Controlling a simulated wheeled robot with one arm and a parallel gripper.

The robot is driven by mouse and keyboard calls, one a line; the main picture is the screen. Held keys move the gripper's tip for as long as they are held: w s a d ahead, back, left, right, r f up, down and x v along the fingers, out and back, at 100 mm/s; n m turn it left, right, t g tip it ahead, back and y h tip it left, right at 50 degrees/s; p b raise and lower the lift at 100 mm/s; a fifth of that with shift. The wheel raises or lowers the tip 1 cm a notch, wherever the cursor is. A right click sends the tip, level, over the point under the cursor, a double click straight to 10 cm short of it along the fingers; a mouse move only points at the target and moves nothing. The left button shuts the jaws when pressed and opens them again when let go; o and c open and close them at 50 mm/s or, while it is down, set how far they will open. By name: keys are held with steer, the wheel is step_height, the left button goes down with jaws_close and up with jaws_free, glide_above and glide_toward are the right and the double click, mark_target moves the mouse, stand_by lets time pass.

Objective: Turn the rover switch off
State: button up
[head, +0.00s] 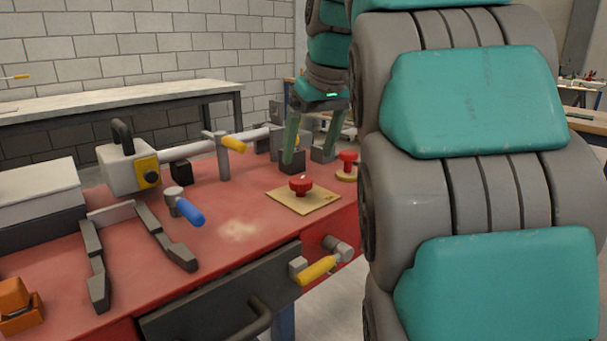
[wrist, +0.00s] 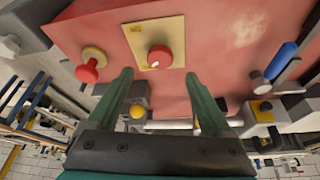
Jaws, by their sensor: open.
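No readable label marks the rover switch, so I cannot tell which control it is. A red mushroom button (head: 301,184) sits on a tan square plate (head: 290,201) on the red bench; it also shows in the wrist view (wrist: 159,57). A second red knob (head: 347,159) stands on a round yellowish base, right of the first; the wrist view shows it at left (wrist: 88,70). My gripper (head: 310,158) is open and empty, pointing down behind the first button. In the wrist view its green fingers (wrist: 157,76) are apart, with the button beyond, between their tips.
The red bench (head: 125,252) also carries a blue-handled lever (head: 188,210), a yellow-handled lever (head: 232,144), a white box with a black knob (head: 128,168) and a dark fork-shaped part (head: 93,255). Another yellow handle (head: 318,270) sticks out at the front, beside a dark drawer (head: 215,308).

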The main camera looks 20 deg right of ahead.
mark_target(302, 180)
steer(key=shift+x, duration=3.4)
jaws_close()
steer(key=shift+w+f+n+y+b, duration=0.1)
steer(key=shift+n+y+b, duration=0.4)
steer(key=shift+n+b, duration=0.5)
steer(key=shift+d+n, duration=0.1)
steer(key=shift+n, duration=0.4)
jaws_free()
steer(key=shift+r, duration=0.2)
